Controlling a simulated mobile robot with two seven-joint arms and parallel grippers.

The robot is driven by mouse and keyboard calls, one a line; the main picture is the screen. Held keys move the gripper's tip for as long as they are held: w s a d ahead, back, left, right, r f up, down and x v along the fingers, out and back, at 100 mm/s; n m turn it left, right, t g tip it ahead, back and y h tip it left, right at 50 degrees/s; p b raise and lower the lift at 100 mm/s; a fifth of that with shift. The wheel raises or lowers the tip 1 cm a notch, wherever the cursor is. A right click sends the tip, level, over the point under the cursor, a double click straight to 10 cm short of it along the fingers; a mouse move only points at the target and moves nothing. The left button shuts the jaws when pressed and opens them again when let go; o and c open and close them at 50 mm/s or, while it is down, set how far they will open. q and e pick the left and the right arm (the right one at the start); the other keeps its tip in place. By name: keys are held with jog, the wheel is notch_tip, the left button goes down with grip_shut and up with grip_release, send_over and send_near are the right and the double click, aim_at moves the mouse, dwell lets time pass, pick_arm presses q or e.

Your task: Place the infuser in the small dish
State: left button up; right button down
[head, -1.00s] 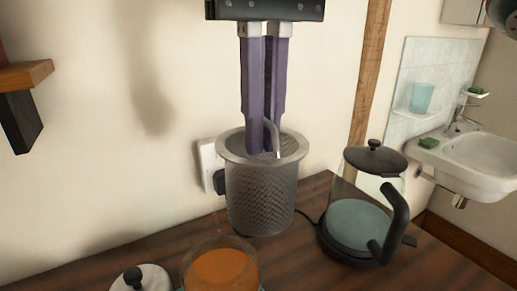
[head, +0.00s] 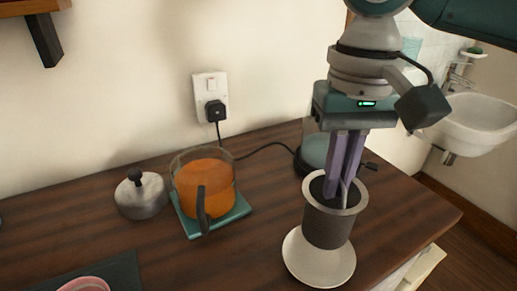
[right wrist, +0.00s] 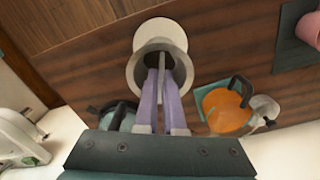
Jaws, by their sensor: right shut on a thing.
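The infuser (head: 329,226) is a grey mesh cup with a wide rim and a thin upright handle. My right gripper (head: 334,194) is shut on the infuser, its purple fingers reaching down inside the rim. The small dish (head: 318,272) is a round white dish near the front of the wooden top. In the head view the infuser is upright over the dish; I cannot tell whether its base touches it. In the right wrist view the infuser's rim (right wrist: 187,66) overlaps the dish (right wrist: 160,30). My left gripper is not in view.
A glass pot of orange tea (head: 204,190) stands on a teal mat, with a metal lid (head: 141,195) left of it. A kettle (head: 314,150) is behind my right gripper. A pink cup (head: 84,285) is at the front left. The counter's middle is clear.

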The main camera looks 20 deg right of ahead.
aim_at(329, 214)
notch_tip(329, 214, down, 6)
jog(key=shift+f+b, duration=0.2)
jog(key=shift+b, duration=0.25)
jog(key=c, duration=1)
grip_release()
jog(key=shift+f, duration=0.1)
